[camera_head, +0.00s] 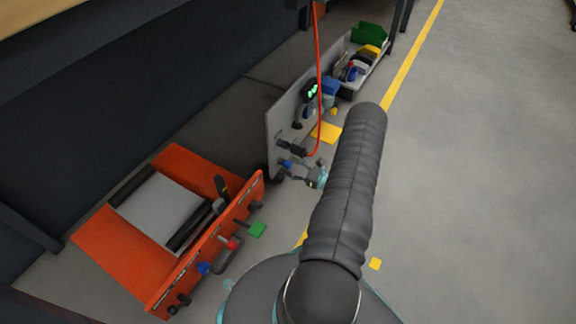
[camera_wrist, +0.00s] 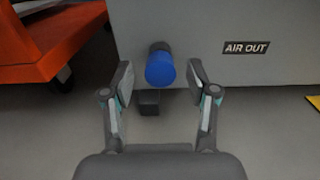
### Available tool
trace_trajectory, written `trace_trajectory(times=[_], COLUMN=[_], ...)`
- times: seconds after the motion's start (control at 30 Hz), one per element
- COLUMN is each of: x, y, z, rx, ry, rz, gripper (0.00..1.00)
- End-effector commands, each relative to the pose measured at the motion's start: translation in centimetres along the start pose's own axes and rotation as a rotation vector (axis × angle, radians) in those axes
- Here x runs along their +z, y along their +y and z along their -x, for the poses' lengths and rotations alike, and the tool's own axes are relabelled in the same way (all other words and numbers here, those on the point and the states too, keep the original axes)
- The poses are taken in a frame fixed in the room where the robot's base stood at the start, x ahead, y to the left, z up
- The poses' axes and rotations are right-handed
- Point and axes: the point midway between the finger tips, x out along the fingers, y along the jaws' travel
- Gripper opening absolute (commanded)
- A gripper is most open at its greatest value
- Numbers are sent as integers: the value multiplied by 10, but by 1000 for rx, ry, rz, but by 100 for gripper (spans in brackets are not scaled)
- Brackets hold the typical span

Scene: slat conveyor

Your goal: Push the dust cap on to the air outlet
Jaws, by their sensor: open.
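The blue dust cap (camera_wrist: 160,70) is in the middle of the wrist view, in front of a dark round fitting (camera_wrist: 160,46) on the grey panel marked "AIR OUT". I cannot tell from this angle how far the cap sits on the fitting. My gripper (camera_wrist: 160,80) is open, with one finger on each side of the cap and a gap on both sides. In the head view the blue cap (camera_head: 286,163) shows at the lower part of the grey panel (camera_head: 272,140), beside my gripper (camera_head: 312,175).
An orange cart (camera_head: 110,250) with handles and knobs stands left of the panel. A dark block (camera_wrist: 149,103) is below the cap. A red hose (camera_head: 318,80) hangs near the panel. Bins (camera_head: 370,35) stand beyond. Open floor lies to the right.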

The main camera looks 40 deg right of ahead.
Motion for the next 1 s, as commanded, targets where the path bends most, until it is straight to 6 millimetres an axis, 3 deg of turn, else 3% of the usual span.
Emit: trace_trajectory(times=[0.8, 1.0], x=[0, 0], y=[0, 0], z=[0, 0], rx=[0, 0], ry=[0, 0], rz=[0, 0], gripper=[58, 8])
